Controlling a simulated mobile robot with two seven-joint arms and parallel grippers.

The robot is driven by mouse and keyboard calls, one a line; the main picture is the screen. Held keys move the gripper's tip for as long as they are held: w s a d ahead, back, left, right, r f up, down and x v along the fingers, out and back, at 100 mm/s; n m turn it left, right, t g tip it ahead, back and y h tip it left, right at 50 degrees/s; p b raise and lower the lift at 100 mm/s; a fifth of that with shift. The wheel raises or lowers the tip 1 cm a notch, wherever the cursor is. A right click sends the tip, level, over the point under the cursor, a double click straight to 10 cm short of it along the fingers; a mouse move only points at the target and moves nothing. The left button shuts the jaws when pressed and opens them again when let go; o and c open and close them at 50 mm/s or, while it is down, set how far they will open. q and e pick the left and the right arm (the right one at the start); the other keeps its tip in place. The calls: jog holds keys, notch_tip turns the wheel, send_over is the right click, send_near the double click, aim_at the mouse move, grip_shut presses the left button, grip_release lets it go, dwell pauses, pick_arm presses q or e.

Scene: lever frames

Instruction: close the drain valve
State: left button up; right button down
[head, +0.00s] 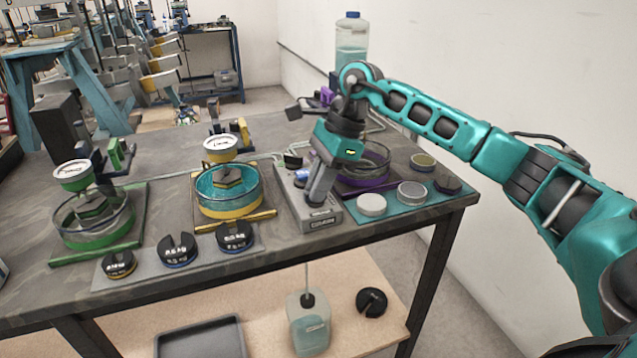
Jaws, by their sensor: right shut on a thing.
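My right gripper (319,204) points down at the front part of a grey box unit (321,221) on the bench. Its jaws are shut on a small dark part on top of this unit, which looks like the drain valve's handle. The fingers hide most of that part, so I cannot tell its angle. A small blue part (302,175) shows on the unit just left of the fingers. My left gripper is not in view.
A yellow-rimmed water cell (228,206) and a green-based cell (92,238) stand to the left. Slotted weights (177,250) lie in front. Round tins (372,204) sit on a teal mat close to the right. A bottle (351,42) stands behind my arm.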

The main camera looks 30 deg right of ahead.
jog(key=c, duration=1.2)
grip_release()
jog(key=shift+o, duration=0.2)
jog(key=v, duration=1.3)
jog(key=shift+p, duration=0.4)
jog(key=shift+f, duration=0.1)
